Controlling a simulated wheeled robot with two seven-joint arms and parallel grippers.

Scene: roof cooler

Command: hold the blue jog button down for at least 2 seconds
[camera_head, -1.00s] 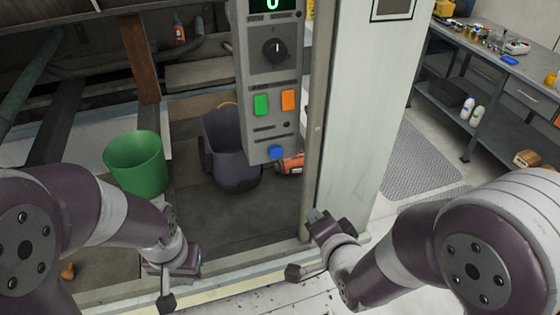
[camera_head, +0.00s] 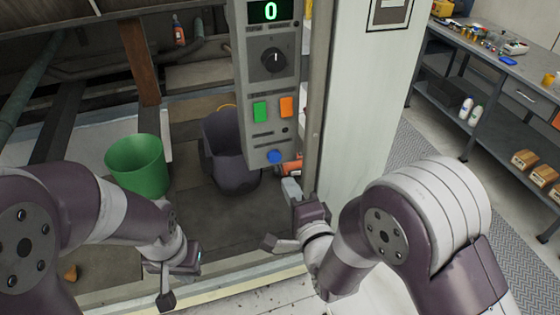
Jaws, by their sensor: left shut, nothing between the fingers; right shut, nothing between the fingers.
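The blue jog button (camera_head: 274,157) is at the bottom of the grey control panel (camera_head: 261,142), below a green button (camera_head: 260,112) and an orange button (camera_head: 287,107). My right gripper (camera_head: 291,190) is shut and empty. Its tip points up toward the panel and shows just below and right of the blue button, with a visible gap between them. My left gripper (camera_head: 188,262) is shut and empty, low and left of the panel, well away from the button.
A green display (camera_head: 270,11) on the panel reads 0, above a black knob (camera_head: 273,57). A pale post (camera_head: 372,110) stands right of the panel. A green bucket (camera_head: 136,165), a dark bucket (camera_head: 230,160) and an orange tool (camera_head: 292,166) are behind.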

